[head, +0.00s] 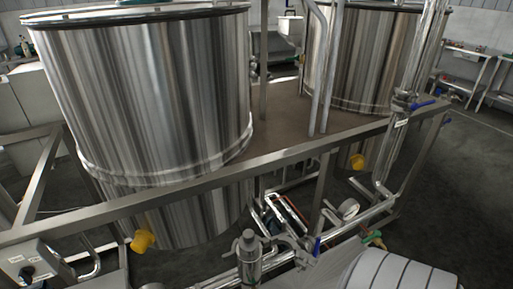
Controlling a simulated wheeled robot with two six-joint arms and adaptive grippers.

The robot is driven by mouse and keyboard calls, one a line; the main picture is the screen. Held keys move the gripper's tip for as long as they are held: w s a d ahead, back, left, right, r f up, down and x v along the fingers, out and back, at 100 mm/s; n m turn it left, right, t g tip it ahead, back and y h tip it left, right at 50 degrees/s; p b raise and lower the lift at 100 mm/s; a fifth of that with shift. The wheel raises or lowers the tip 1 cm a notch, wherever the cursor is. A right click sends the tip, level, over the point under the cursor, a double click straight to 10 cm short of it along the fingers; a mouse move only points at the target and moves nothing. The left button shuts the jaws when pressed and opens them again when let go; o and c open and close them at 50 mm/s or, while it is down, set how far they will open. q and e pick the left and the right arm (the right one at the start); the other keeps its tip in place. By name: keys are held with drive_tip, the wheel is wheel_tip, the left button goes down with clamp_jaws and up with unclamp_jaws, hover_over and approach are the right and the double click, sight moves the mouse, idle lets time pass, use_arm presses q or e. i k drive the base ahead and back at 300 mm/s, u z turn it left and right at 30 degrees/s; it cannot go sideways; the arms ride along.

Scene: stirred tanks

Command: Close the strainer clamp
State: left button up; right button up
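An upright steel fitting with a capped top (248,246) stands in the pipework at the bottom centre of the head view. It looks like the strainer, but I cannot be sure. Its lower part runs off the bottom edge. The clamp is too small to make out, so I cannot tell whether it is open or shut. Neither of my grippers shows in the head view.
Two large steel tanks (150,90) (365,60) stand on a frame with a grey front rail (180,200). Pipes with blue-handled valves (317,246) run below. A pale ribbed cylinder (400,274) fills the bottom right. A labelled box (30,262) is bottom left.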

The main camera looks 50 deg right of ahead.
sight(283, 238)
drive_tip(key=u, duration=1.75)
drive_tip(key=k, duration=1.7)
drive_tip(key=z, duration=0.65)
